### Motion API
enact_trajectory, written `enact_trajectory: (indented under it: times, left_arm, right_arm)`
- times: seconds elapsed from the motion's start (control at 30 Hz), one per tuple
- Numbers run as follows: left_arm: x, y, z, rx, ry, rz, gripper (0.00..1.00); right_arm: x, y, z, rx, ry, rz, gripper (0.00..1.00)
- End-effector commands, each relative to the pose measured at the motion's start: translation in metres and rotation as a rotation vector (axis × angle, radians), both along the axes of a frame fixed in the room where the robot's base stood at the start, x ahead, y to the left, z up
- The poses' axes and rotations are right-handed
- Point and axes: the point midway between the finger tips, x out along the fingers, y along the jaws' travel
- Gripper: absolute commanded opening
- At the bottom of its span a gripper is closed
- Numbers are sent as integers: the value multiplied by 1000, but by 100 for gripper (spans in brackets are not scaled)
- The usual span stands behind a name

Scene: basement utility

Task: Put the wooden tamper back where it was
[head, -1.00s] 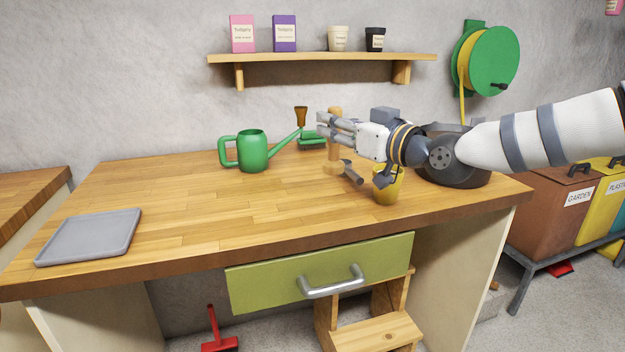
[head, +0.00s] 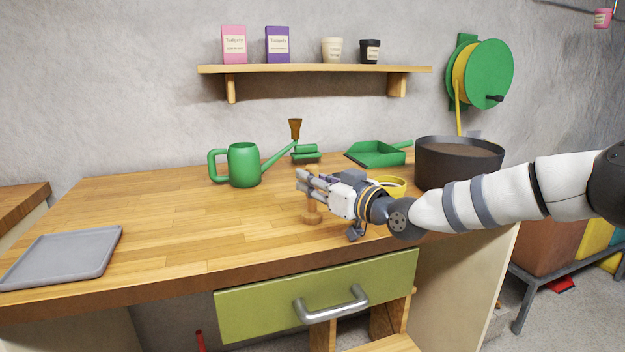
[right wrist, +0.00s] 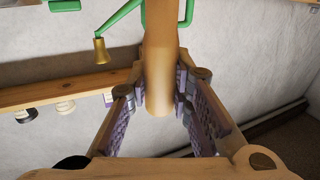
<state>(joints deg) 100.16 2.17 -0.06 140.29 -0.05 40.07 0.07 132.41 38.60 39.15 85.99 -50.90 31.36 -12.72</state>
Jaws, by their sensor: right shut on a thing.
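The wooden tamper (head: 312,216) is upright over the front middle of the workbench (head: 180,215), its round foot at or just above the top; I cannot tell if it touches. My right gripper (head: 306,182) is shut around its shaft, reaching in from the right and hiding its upper part. In the right wrist view the tamper's shaft (right wrist: 159,60) stands between the two finger pads of the right gripper (right wrist: 160,100). My left gripper is not in view.
A green watering can (head: 243,165), a green brush (head: 306,152), a green dustpan (head: 376,154) and a dark soil tub (head: 458,160) stand along the back. A yellow pot (head: 393,184) is partly behind my right gripper. A grey tray (head: 60,256) lies left. The bench's left middle is clear.

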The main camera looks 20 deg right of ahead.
Motion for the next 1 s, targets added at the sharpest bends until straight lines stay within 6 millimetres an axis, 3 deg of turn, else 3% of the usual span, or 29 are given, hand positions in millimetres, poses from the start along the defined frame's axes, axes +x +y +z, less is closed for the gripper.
enact_trajectory:
  times: [0.03,0.1,0.47,0.57,0.83,1.0]
  left_arm:
    - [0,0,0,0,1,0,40]
    - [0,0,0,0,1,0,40]
    - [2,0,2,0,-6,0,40]
    - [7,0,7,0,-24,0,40]
    - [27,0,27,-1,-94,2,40]
    - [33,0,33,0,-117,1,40]
  right_arm:
    - [0,0,-1,0,1,0,26]
    - [0,0,-1,0,1,0,40]
    - [0,0,7,0,-2,0,40]
    - [-16,-8,9,-1,-4,-1,40]
    - [-80,-36,14,2,-10,-1,40]
    - [-104,-47,9,1,-6,-1,40]
